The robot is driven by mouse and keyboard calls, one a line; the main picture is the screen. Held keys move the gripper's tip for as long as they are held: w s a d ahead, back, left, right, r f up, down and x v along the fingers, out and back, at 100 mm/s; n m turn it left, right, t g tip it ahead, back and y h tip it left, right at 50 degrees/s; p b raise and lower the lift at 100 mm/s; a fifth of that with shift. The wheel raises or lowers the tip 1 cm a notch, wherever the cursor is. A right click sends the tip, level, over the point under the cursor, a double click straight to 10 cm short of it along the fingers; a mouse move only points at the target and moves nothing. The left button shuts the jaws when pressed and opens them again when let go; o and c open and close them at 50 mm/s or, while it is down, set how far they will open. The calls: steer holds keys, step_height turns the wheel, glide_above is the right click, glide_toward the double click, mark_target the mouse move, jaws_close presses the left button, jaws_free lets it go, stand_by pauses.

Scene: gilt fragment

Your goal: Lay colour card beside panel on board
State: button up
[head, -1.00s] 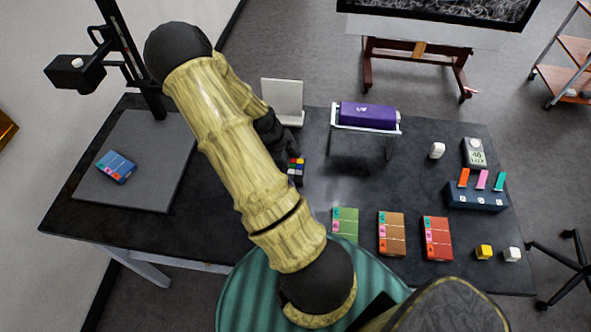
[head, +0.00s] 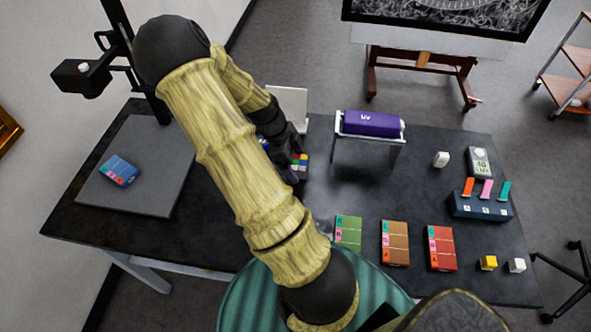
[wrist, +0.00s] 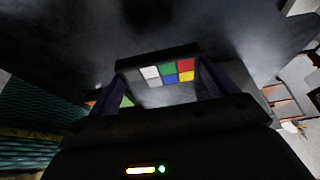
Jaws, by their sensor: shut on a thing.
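The colour card (head: 300,161), with bright patches along one edge, is held in my gripper (head: 291,168) over the dark table, near its middle. In the wrist view the card (wrist: 168,71) sits between the two fingers of my gripper (wrist: 168,80), its patches facing the camera. My arm partly hides the gripper in the head view. The panel (head: 120,170), a small blue piece with coloured labels, lies tilted on the grey board (head: 150,145) at the table's left. The card is well to the right of the board.
A black camera column (head: 133,60) rises behind the board. A white upright plate (head: 289,104) stands behind the gripper. A purple UV lamp (head: 373,123) on a stand is to the right. Several coloured boxes, including a red one (head: 441,248), line the front. The board is bare around the panel.

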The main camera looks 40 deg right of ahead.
mark_target(295, 165)
step_height(295, 165, up, 4)
steer(key=shift+r, duration=0.2)
stand_by(0.5)
steer(key=shift+w+a+n+h+p, duration=0.1)
steer(key=shift+w+n+h+p, duration=0.3)
steer(key=shift+n+p, duration=0.45)
steer(key=w+a+f+n+t+y+p, duration=0.1)
steer(key=w+a+n+t+p, duration=0.3)
steer(key=a+n, duration=0.7)
steer(key=w+a+f+n+t+y+p, duration=0.1)
steer(key=w+a+n+p, duration=0.6)
steer(key=n, duration=0.8)
steer(key=a+t+y+p, duration=0.1)
steer(key=a+t+p, duration=0.1)
steer(key=a, duration=0.2)
steer(key=shift+w+a+f+t+y, duration=0.15)
steer(key=shift+f+t+y, duration=0.1)
steer(key=shift+t+y, duration=0.15)
